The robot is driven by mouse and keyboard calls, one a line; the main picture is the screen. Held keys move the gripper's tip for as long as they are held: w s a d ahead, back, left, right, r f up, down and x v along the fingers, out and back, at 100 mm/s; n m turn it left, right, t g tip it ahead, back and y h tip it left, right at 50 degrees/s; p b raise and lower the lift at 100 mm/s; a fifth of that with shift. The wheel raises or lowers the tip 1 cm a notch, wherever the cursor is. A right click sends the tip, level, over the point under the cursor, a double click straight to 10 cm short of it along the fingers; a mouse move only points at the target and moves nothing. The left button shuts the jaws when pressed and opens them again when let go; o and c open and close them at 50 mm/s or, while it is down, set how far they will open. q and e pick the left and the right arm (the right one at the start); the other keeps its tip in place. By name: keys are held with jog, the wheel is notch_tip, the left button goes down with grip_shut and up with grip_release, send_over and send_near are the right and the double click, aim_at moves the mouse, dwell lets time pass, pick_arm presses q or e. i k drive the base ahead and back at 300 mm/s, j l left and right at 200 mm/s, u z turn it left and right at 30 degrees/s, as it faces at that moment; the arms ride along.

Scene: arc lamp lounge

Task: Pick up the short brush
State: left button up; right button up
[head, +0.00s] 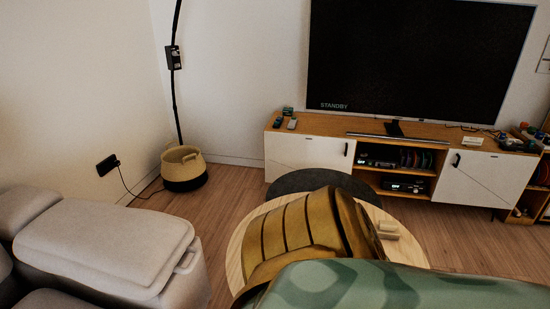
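I cannot make out a short brush for sure. A small beige object (388,230) lies on the round wooden table (412,252), at its right side; it is too small to tell what it is. A mustard-brown ribbed cushion or cloth (300,228) hides much of the tabletop. Neither of my grippers shows in the head view.
A green patterned surface (390,287) fills the lower right foreground. A grey sofa (100,240) stands at left. A basket (184,168) sits by the wall. A media cabinet (305,153) with remotes and a television (415,60) stands behind. Wooden floor (228,195) is clear between sofa and table.

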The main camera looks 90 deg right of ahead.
aim_at(386, 229)
jog(key=z, duration=3.05)
jog(key=i+j+z, duration=0.15)
jog(key=z, duration=0.2)
jog(key=i+j+z, duration=0.35)
jog(key=l+u, duration=0.15)
jog(key=u, duration=2.15)
jog(key=k+l+u, duration=0.1)
jog(key=u, duration=0.3)
jog(key=k+u, duration=0.35)
jog(key=i, duration=0.4)
jog(key=k+l, duration=0.2)
jog(key=k, duration=0.2)
jog(key=k+l, duration=0.15)
jog(key=k, duration=0.3)
jog(key=k+l, duration=0.2)
jog(key=k, duration=0.2)
